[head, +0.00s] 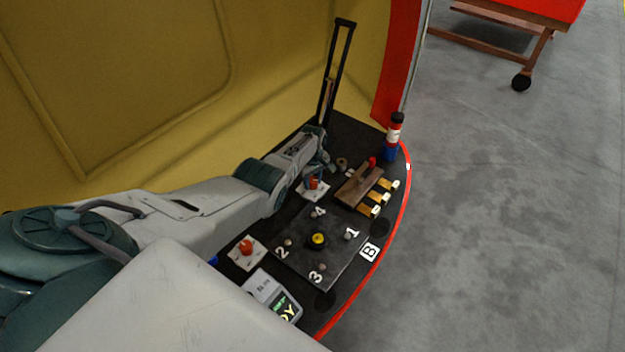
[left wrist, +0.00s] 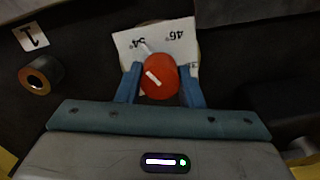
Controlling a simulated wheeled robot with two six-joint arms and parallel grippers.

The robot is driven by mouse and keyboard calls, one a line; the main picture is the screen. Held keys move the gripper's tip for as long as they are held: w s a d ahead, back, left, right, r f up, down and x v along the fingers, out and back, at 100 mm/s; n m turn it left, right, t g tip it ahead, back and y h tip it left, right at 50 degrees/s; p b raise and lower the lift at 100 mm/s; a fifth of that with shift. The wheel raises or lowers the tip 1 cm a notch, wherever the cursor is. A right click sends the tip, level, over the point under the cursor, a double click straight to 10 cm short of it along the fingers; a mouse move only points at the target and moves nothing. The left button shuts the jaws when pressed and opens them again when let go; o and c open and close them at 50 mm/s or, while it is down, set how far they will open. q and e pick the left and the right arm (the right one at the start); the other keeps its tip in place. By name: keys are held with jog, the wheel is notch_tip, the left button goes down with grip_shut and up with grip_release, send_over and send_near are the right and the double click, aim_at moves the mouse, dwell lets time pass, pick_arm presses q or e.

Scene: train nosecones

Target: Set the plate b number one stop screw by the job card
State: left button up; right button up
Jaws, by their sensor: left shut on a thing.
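My left gripper (head: 315,175) is at the far red knob, which stands on a white dial plate (head: 316,194). In the left wrist view its blue fingers are shut on the red knob (left wrist: 160,76), one on each side. The knob has a white pointer line, and the white dial (left wrist: 178,40) behind it carries upside-down numbers. The dark plate B (head: 298,258) has several small screws numbered 1 to 4 and a yellow-ringed centre. The number one stop screw (head: 348,236) is on its right side. My right gripper is not seen.
A second red knob (head: 246,247) and a grey device with a lit display (head: 272,293) stand left of plate B. A black handle frame (head: 338,75) rises behind.

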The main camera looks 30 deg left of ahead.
aim_at(313, 180)
pick_arm(q)
jog(key=shift+w+n, duration=0.1)
jog(key=shift+n, duration=0.5)
jog(key=o, duration=1)
jog(key=shift+r, duration=0.1)
jog(key=shift+r+p, duration=0.25)
jog(key=shift+p, duration=0.05)
notch_tip(313, 180, up, 9)
jog(key=shift+f+p, duration=0.2)
jog(key=shift+p, duration=1)
jog(key=shift+r, duration=0.8)
jog(key=shift+f, duration=0.1)
